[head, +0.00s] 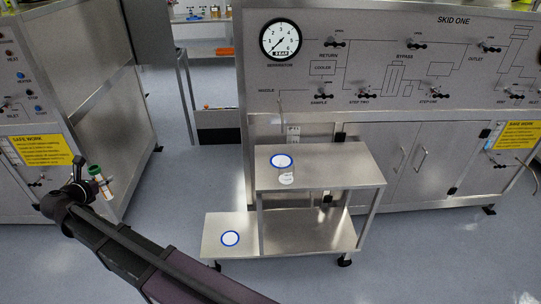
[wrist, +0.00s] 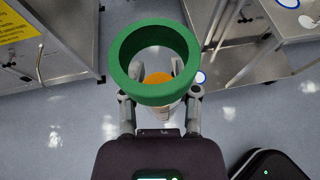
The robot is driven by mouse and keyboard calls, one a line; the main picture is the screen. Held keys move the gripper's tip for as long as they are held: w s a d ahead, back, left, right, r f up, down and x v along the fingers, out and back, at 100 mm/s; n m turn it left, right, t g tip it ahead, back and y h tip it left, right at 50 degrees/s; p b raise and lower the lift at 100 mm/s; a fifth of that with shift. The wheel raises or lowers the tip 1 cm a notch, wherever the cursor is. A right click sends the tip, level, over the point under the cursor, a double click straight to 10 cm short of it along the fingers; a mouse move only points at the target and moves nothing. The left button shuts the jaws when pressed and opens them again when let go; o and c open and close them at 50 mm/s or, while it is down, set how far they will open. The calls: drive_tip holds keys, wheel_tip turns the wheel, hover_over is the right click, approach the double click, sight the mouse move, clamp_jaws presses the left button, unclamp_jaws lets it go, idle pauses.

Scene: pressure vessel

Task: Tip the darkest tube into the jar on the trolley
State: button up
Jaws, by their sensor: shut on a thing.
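My gripper (head: 84,187) is at the left of the head view, out over the floor and well left of the trolley (head: 345,178). It is shut on a tube (head: 104,187) with a green rim and a pale body, held nearly upright. In the wrist view the tube's wide green rim (wrist: 124,72) faces the camera, open, with orange contents inside, between the fingers of my gripper (wrist: 161,98). A small clear jar (head: 286,179) with a pale label stands on the trolley's upper shelf, beside a blue-ringed white disc (head: 282,161).
A second blue-ringed disc (head: 230,238) lies on the trolley's lower left step. A steel skid panel (head: 400,70) with valves and a gauge stands behind. A steel cabinet (head: 110,130) is close behind my gripper. The floor between is clear.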

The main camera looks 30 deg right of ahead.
drive_tip(key=shift+w+d, duration=0.1)
drive_tip(key=shift+d, duration=0.05)
drive_tip(key=shift+d, duration=0.1)
drive_tip(key=w+d+f+m+g+h+b, duration=0.1)
drive_tip(key=w+d+f+m+g+b, duration=0.2)
drive_tip(key=d, duration=0.8)
drive_tip(key=w+d+f+m+g+h+b, duration=0.2)
drive_tip(key=d+f+b, duration=0.2)
drive_tip(key=d, duration=0.7)
drive_tip(key=w+d+f+m+g+h+b, duration=0.1)
drive_tip(key=w+d+f+m+g+b, duration=0.2)
drive_tip(key=d, duration=0.8)
drive_tip(key=s+d+f+m+g+b, duration=0.2)
drive_tip(key=d+f+b, duration=0.1)
drive_tip(key=d, duration=0.7)
drive_tip(key=s+d+f+m+g+b, duration=0.2)
drive_tip(key=s+d+f+g+b, duration=0.1)
drive_tip(key=d, duration=0.7)
drive_tip(key=s+d+f+m+g+b, duration=0.2)
drive_tip(key=s+d+f+b, duration=0.1)
drive_tip(key=d, duration=0.8)
drive_tip(key=shift+s+f+m+g, duration=0.1)
drive_tip(key=shift+f+m+g, duration=0.1)
drive_tip(key=shift+m+g, duration=0.2)
drive_tip(key=shift+s+d, duration=0.25)
drive_tip(key=shift+d, duration=0.15)
